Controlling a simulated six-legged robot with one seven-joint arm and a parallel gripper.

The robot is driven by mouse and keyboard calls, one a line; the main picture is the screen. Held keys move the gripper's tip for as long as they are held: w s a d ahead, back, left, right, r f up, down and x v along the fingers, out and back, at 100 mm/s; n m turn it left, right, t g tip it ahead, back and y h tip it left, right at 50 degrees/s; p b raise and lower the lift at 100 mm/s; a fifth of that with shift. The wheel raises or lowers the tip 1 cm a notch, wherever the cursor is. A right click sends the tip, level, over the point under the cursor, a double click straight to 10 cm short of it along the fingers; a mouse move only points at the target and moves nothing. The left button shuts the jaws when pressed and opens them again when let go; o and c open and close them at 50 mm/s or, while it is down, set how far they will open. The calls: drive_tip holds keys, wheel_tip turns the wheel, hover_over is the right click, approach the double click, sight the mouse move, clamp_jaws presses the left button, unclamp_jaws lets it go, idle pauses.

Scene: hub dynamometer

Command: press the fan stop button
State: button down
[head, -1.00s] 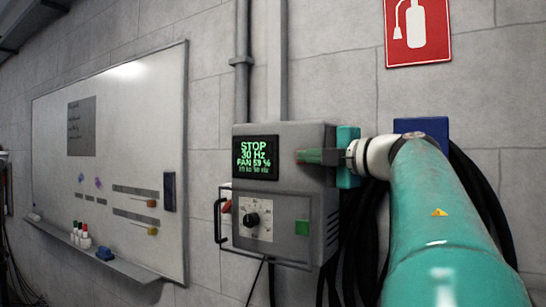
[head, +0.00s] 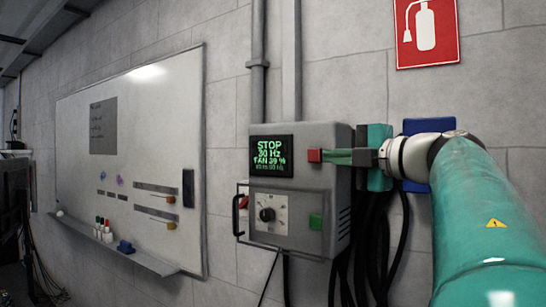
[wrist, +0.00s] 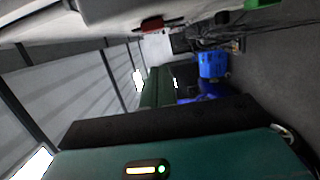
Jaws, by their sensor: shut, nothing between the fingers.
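The grey control box (head: 340,185) hangs on the wall. The display (head: 271,156) reads STOP, 30 Hz and a fan figure that looks like 39 %. The wrist view shows my green fingers (wrist: 156,85).
A dial (head: 267,214) sits on the lower panel, with a red part (head: 243,202) and black handle at its left. Black cables (head: 375,245) hang right of the box. A whiteboard (head: 140,130) is at left, a fire extinguisher sign (head: 427,30) above right.

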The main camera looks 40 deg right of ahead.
drive_tip(key=s, duration=0.4)
drive_tip(key=shift+s+d+r, duration=0.1)
drive_tip(key=shift+s, duration=0.25)
drive_tip(key=shift+s, duration=0.1)
idle(0.3)
